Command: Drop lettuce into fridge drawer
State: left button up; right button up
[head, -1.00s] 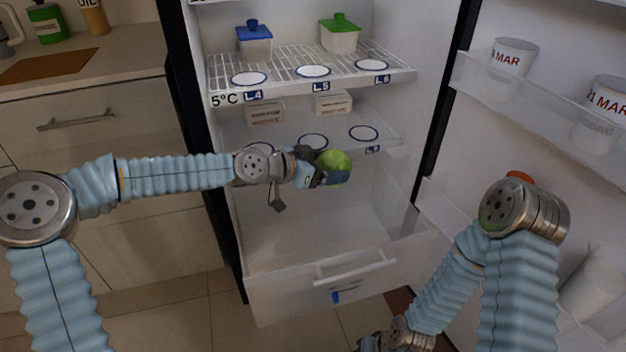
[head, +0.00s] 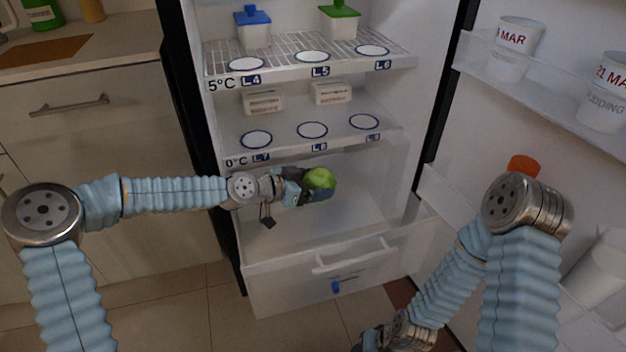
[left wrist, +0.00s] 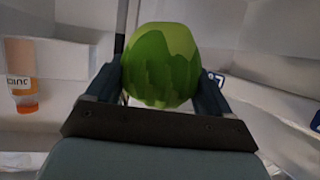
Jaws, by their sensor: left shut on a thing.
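The round green lettuce (head: 320,179) is held between the fingers of my left gripper (head: 308,188), which is shut on it. The lettuce also fills the middle of the left wrist view (left wrist: 160,65), with a dark finger on each side. In the head view the lettuce appears over the interior of the open fridge drawer (head: 318,286), below the lowest shelf. The drawer is pulled out and its visible inside looks empty. My right arm is at the lower right of the head view, and its fingertips cannot be made out.
Above the drawer, a shelf holds two small white boxes (head: 263,102) (head: 331,93). A wire shelf holds a blue-lidded container (head: 253,30) and a green-lidded one (head: 341,22). The open fridge door with cups (head: 514,45) stands at the right.

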pick_arm(q)
jog(key=shift+r, duration=0.1)
jog(key=o, duration=1)
jog(key=shift+o, duration=0.2)
jog(key=v, duration=1.3)
jog(key=shift+s+a+r+p, duration=0.15)
jog(key=shift+s+a+p, duration=0.1)
jog(key=shift+p, duration=0.15)
